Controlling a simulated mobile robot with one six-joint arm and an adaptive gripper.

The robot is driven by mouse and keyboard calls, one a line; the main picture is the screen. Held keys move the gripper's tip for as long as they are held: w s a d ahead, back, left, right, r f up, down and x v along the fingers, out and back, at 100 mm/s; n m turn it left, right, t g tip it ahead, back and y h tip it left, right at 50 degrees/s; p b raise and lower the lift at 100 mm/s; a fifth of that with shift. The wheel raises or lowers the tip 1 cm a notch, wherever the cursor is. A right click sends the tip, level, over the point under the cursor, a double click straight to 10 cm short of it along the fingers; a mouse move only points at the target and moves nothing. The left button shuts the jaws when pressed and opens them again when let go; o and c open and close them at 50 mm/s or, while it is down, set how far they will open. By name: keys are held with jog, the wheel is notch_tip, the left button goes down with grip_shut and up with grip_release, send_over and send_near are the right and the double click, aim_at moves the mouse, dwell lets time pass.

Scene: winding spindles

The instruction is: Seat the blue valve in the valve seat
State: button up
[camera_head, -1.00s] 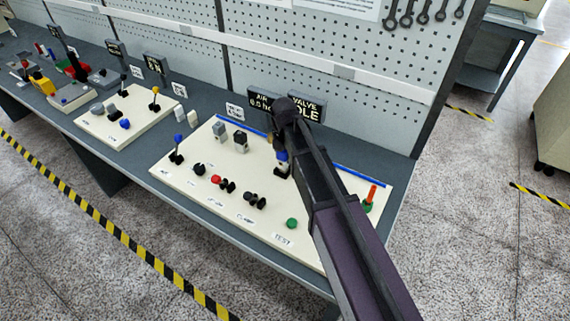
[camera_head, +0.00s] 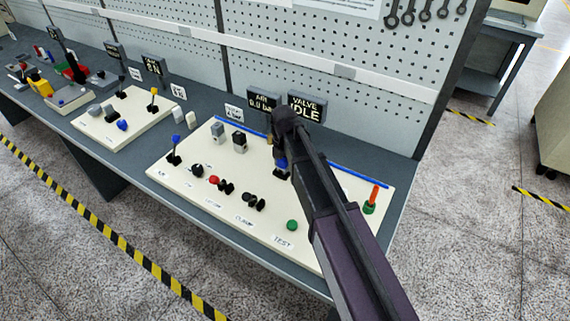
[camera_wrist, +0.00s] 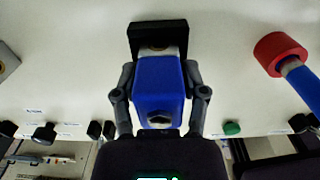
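The blue valve (camera_wrist: 158,85) is a blue block with a grey end, held between the fingers of my gripper (camera_wrist: 159,85) in the wrist view. Both fingers lie against its sides. A black block with a brass-coloured opening, apparently the valve seat (camera_wrist: 158,28), is just beyond the valve's grey end. The valve covers part of it, and I cannot tell whether they touch. In the head view the blue valve (camera_head: 281,163) shows small beside my gripper (camera_head: 287,150), above a black base (camera_head: 281,173). My arm hides much of that area.
The cream board (camera_head: 190,190) carries a blue-knobbed lever (camera_head: 175,145), grey blocks (camera_head: 239,143), black and red knobs (camera_head: 214,180) and a green button (camera_head: 291,225). An orange peg on a green base (camera_head: 371,200) stands right of my arm. Two displays (camera_head: 306,108) stand behind.

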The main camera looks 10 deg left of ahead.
jog(key=shift+o, duration=0.3)
jog(key=shift+r, duration=0.15)
notch_tip(320, 180, up, 12)
jog(key=p, duration=1.2)
jog(key=shift+d, duration=0.1)
dwell(1.0)
jog(key=s+d+m, duration=0.4)
jog(key=d+m, duration=0.6)
jog(key=s+d+m, duration=0.3)
jog(key=d+m, duration=0.8)
jog(key=s+d+m, duration=0.4)
jog(key=d+m, duration=0.7)
jog(key=shift+s, duration=0.35)
